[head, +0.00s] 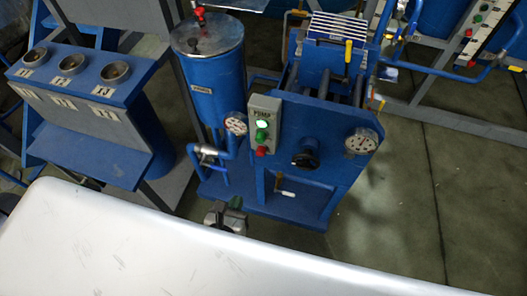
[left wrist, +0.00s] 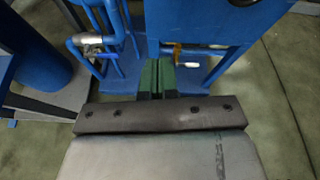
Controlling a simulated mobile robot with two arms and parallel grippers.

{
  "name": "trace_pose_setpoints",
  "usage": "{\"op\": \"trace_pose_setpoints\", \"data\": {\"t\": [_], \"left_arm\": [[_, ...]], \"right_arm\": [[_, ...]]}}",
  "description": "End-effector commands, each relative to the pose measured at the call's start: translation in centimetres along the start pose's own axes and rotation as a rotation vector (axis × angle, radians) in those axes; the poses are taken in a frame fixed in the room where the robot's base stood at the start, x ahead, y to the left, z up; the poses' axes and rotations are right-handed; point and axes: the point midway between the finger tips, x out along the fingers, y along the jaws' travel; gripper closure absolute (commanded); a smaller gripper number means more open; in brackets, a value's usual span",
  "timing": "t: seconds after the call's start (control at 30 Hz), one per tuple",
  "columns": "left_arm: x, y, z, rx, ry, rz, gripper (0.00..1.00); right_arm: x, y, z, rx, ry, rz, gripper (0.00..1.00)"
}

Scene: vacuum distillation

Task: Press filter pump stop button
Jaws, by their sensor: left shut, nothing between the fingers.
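The filter pump's grey control box (head: 263,126), labelled PUMP, stands on the front of the blue filter unit (head: 318,130) in the head view. My left gripper (head: 236,203) is below the box, in front of the unit's base, apart from the buttons. In the left wrist view its green fingers (left wrist: 158,78) are together and empty. The control box is not visible in the wrist view. My right gripper is not in view.
Pressure gauges flank the box, one at left (head: 235,123) and one at right (head: 360,142). A black knob (head: 305,158) sticks out right of it. A blue tank (head: 212,75) with pipes stands at left. Floor at right is clear.

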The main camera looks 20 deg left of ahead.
Motion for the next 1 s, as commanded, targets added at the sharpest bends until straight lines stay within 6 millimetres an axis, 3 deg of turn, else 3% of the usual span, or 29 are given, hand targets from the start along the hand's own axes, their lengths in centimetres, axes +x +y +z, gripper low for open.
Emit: {"op": "trace_pose_setpoints", "data": {"t": [0.17, 0.57, 0.77, 1.0], "left_arm": [[-0.7, -0.6, 2.5, 0.127, -0.065, -0.006, 1.00], [-0.5, -0.6, 2.8, 0.136, -0.071, -0.005, 1.00], [1.9, -0.6, 3.1, 0.135, -0.073, -0.004, 1.00], [7.2, -0.7, 3.5, 0.134, -0.072, -0.004, 1.00]], "right_arm": [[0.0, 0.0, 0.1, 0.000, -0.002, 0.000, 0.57], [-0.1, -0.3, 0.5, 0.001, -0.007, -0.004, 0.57], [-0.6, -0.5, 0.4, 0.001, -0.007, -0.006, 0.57], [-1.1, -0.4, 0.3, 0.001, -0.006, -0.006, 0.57]]}}
